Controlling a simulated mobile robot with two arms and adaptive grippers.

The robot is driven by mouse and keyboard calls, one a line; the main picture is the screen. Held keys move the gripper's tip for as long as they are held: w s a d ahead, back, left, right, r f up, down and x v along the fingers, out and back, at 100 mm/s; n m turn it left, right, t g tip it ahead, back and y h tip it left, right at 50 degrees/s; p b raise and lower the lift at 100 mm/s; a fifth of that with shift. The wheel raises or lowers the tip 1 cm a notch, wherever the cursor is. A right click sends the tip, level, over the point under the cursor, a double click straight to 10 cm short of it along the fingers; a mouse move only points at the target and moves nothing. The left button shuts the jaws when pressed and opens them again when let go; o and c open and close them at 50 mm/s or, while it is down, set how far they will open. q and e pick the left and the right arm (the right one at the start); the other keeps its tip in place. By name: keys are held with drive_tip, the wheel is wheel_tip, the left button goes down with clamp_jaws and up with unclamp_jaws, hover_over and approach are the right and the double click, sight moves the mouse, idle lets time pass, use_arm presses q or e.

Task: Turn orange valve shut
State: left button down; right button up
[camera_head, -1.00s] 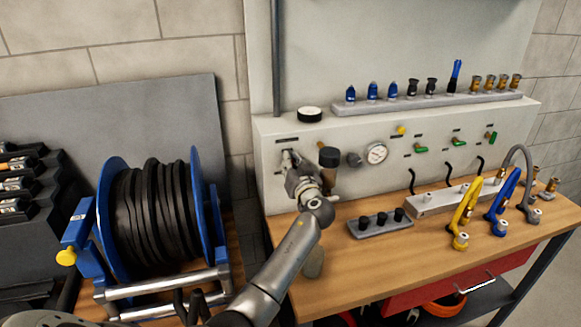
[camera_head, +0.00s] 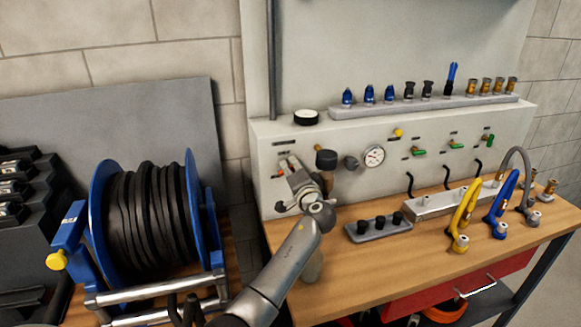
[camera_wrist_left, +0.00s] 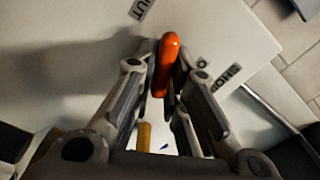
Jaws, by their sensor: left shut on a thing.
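The orange valve handle (camera_wrist_left: 166,62) shows in the left wrist view as a rounded bar standing out from the pale panel. My left gripper (camera_wrist_left: 164,82) is shut on it, with one finger on each side and the handle's rounded end reaching past the fingertips. A brass-coloured piece (camera_wrist_left: 144,137) shows lower down between the fingers. In the head view my left gripper (camera_head: 288,170) is against the left part of the panel front (camera_head: 340,172), and it mostly hides the handle. My right gripper is not in view.
A dark-capped fitting (camera_head: 326,160) stands close to the right of my gripper, then a round gauge (camera_head: 373,156). A blue hose reel (camera_head: 99,215) is on the left.

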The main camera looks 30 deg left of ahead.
use_arm(q)
drive_tip(key=m, duration=0.3)
drive_tip(key=m+p, duration=0.1)
drive_tip(key=shift+f+m, duration=0.3)
idle(0.3)
drive_tip(key=c, duration=1.5)
unclamp_jaws()
drive_tip(key=v, duration=1.2)
